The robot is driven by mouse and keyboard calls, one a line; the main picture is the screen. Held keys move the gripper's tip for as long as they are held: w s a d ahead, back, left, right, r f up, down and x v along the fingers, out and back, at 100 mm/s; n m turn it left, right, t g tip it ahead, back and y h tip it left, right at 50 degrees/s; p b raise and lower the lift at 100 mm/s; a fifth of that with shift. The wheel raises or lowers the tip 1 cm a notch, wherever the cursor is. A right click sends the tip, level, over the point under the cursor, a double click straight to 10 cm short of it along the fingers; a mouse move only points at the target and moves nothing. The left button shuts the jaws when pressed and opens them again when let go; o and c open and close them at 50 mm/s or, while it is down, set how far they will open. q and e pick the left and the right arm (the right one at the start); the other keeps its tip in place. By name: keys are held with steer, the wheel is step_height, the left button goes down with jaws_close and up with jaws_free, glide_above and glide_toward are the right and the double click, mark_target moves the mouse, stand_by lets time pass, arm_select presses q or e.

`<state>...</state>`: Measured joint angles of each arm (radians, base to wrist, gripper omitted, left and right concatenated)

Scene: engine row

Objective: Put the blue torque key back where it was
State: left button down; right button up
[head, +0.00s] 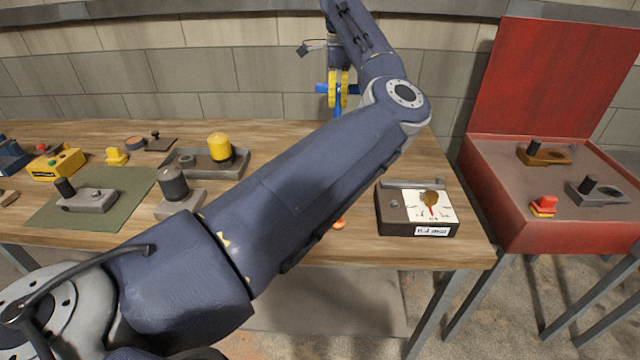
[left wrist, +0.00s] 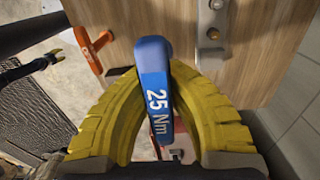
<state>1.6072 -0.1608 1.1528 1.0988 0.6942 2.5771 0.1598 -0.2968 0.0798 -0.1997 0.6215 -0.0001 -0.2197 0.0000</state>
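The blue torque key (head: 338,108) is held up above the back edge of the wooden table in the head view. Its handle, marked "25 Nm" (left wrist: 156,95), sits between the yellow fingers in the left wrist view. My left gripper (head: 338,90) is shut on it, and the fingers press the handle from both sides. The key's lower end is hard to make out. An orange tool (left wrist: 90,50) lies at the table edge; only a small orange end (head: 340,224) shows below my arm in the head view.
A tester box with a dial (head: 420,208) stands at the table's right front. A grey tray (head: 240,165) with a yellow-capped part and a green mat (head: 115,205) are on the left. An open red case (head: 490,190) stands at right. My left arm hides mid-table.

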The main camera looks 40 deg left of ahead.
arm_select(q)
step_height(320, 180, down, 20)
steer(key=shift+d+r, duration=0.15)
stand_by(0.7)
stand_by(0.3)
steer(key=c, duration=2)
jaws_free()
steer(key=shift+f, duration=0.2)
steer(key=o, duration=0.4)
step_height(320, 180, up, 12)
steer(key=shift+r, duration=0.15)
